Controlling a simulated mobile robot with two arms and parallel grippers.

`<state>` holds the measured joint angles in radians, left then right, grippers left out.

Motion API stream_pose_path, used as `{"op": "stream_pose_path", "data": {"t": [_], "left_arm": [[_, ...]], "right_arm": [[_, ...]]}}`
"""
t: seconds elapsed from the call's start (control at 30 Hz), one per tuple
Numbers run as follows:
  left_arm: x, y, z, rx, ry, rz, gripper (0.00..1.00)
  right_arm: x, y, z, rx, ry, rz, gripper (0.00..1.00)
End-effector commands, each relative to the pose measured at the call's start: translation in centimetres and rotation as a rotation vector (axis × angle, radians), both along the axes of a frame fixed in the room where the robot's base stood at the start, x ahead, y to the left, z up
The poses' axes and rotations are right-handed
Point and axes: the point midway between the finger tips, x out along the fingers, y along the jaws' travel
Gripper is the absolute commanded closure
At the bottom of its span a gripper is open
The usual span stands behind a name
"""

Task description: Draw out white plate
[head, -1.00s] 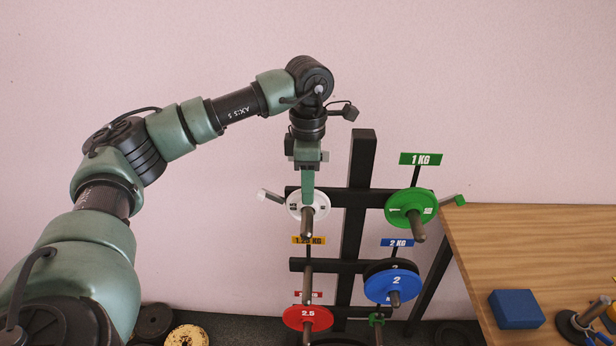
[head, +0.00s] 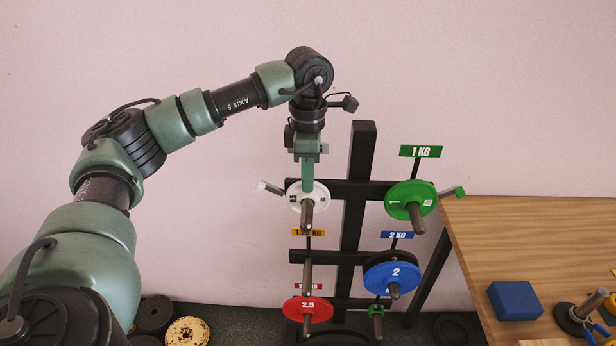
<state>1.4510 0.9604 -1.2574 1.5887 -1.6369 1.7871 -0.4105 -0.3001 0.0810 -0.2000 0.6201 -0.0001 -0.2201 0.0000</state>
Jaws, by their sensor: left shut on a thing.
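The white plate (head: 296,205) hangs on the upper left peg of a black plate rack (head: 358,170) in the head view. The grey peg passes through its middle and sticks out toward me. My left gripper (head: 307,187) comes down from above and is shut on the plate's top edge. Its fingers cover part of the plate's upper face. My right gripper is not in view.
A green plate (head: 398,200) hangs on the upper right peg under a 1 KG sign. A blue plate (head: 380,280) and a red plate (head: 295,307) hang lower. A wooden table (head: 540,240) with a blue block (head: 515,300) stands at right. Loose plates (head: 187,331) lie on the floor.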

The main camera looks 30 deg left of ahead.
Motion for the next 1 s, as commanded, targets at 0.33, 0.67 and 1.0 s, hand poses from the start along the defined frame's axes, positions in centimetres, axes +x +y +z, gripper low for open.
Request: {"op": "stream_pose_path", "data": {"t": [0.33,0.67,1.0], "left_arm": [[0.05,-0.02,0.14,-0.001,-0.003,0.0,1.0],[0.05,-0.02,0.15,-0.001,-0.003,0.0,1.0],[-0.55,-0.4,0.15,-0.002,-0.003,-0.001,1.0]], "right_arm": [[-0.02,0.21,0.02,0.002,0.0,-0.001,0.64],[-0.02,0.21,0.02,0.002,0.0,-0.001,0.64],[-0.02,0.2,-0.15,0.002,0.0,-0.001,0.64]]}}
